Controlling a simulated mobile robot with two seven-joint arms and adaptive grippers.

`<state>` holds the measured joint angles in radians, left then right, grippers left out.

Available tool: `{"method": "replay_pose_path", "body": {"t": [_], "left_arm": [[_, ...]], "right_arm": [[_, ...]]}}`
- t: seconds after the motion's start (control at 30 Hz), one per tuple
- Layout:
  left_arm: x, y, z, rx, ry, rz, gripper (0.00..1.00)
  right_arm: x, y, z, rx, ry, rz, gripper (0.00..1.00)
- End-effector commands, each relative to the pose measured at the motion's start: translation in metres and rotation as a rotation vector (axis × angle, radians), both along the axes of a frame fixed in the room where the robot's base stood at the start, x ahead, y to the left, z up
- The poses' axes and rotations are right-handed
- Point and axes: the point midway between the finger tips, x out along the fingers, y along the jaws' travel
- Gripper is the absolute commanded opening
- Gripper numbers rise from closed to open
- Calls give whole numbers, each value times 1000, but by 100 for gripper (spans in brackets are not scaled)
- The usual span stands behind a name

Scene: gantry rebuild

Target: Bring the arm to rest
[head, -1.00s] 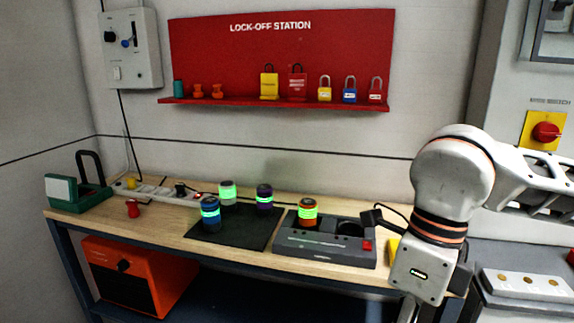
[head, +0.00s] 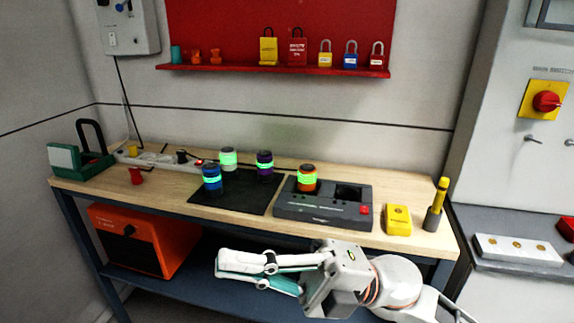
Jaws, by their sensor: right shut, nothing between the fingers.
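My right arm is low in front of the workbench (head: 120,183), its wrist and links at the lower right of the head view. My right gripper (head: 222,266) points left, in front of the bench's front edge and over the lower blue shelf (head: 195,295) in the picture. Its fingers lie close together, shut with nothing between them. It touches none of the things on the bench top. My left gripper is out of view.
On the bench stand a dark mat (head: 240,194) with several glowing-banded cylinders, a grey dock (head: 325,207) holding an orange one (head: 307,178), a yellow box (head: 398,219) and a yellow-black tool (head: 437,203). An orange unit (head: 135,240) sits below. A red lock-off board (head: 280,30) hangs behind.

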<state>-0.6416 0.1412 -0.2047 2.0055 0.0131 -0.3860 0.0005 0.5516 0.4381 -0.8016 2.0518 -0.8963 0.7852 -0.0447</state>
Motion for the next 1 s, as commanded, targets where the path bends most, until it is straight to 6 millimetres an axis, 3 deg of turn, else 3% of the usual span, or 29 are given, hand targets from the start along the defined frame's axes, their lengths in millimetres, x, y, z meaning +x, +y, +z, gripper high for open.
{"method": "replay_pose_path", "body": {"t": [0.17, 0.27, 0.4, 0.5, 0.67, 0.8, 0.9, 1.0], "left_arm": [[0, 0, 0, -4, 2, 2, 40], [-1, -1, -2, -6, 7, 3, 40], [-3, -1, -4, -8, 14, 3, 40], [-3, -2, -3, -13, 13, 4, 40], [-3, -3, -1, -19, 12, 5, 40], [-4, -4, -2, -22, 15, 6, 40], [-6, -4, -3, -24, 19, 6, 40], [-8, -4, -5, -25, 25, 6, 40]], "right_arm": [[66, -27, -27, 148, 346, -228, 0], [101, -51, -63, 201, 544, -364, 0], [134, -92, -138, 244, 829, -558, 0], [141, -123, -199, 253, 1023, -687, 0], [125, -168, -300, 237, 1305, -869, 0], [87, -204, -381, 202, 1530, -1010, 0], [53, -226, -430, 171, 1671, -1095, 0], [20, -243, -467, 142, 1782, -1160, 0]]}}
